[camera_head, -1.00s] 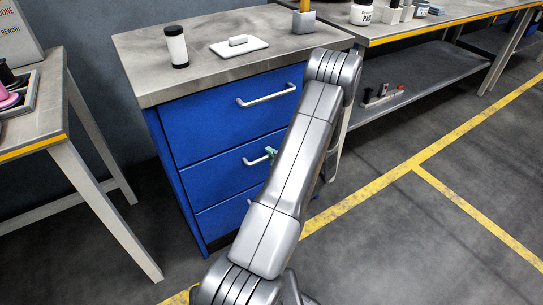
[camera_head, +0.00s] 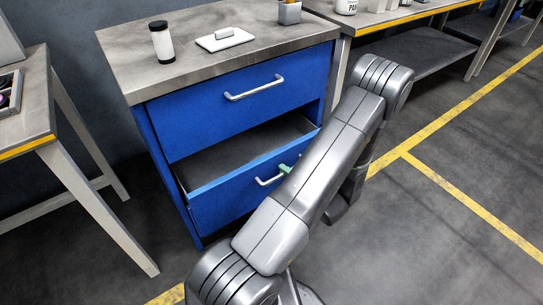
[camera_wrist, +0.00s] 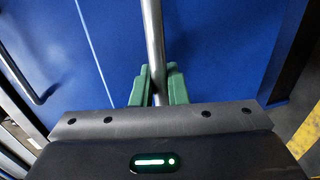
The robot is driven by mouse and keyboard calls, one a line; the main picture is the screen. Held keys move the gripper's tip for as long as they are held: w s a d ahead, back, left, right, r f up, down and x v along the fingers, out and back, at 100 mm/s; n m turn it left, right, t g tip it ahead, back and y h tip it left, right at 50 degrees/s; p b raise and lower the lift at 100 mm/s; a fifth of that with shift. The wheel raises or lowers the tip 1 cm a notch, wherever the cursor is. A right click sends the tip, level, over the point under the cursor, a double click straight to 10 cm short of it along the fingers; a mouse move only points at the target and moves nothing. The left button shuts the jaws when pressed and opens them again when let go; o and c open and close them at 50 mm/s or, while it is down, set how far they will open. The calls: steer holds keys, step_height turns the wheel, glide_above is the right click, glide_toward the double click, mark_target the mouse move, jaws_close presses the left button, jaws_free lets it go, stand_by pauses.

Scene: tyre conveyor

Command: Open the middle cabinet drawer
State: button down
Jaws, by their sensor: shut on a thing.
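The blue cabinet has a grey top (camera_head: 205,47). Its middle drawer (camera_head: 232,196) stands partly pulled out, and the dark inside shows behind its front. The top drawer (camera_head: 236,108) is shut. The middle drawer's silver handle (camera_head: 268,181) also shows in the wrist view (camera_wrist: 152,38). My gripper (camera_wrist: 157,84) has its green fingers on both sides of that handle, shut on it. In the head view, a green fingertip (camera_head: 285,168) shows at the handle's right end, and my arm hides the rest. The bottom drawer is hidden behind the pulled-out middle drawer.
A black-and-white bottle (camera_head: 162,42), a white tray (camera_head: 225,40) and a grey holder (camera_head: 290,13) stand on the cabinet top. A table (camera_head: 50,138) is at left, a long bench (camera_head: 410,15) at right. The floor at right is clear.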

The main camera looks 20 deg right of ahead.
steer(key=f+p+v, duration=0.1)
steer(key=f+v, duration=0.1)
steer(key=v, duration=1.1)
steer(key=shift+s+d+f, duration=0.15)
steer(key=shift+s+f, duration=0.1)
steer(key=shift+s, duration=0.2)
steer(key=c, duration=1.8)
jaws_free()
steer(key=p+v, duration=0.2)
steer(key=v, duration=1.1)
steer(key=shift+s+d, duration=0.15)
steer(key=shift+s, duration=0.2)
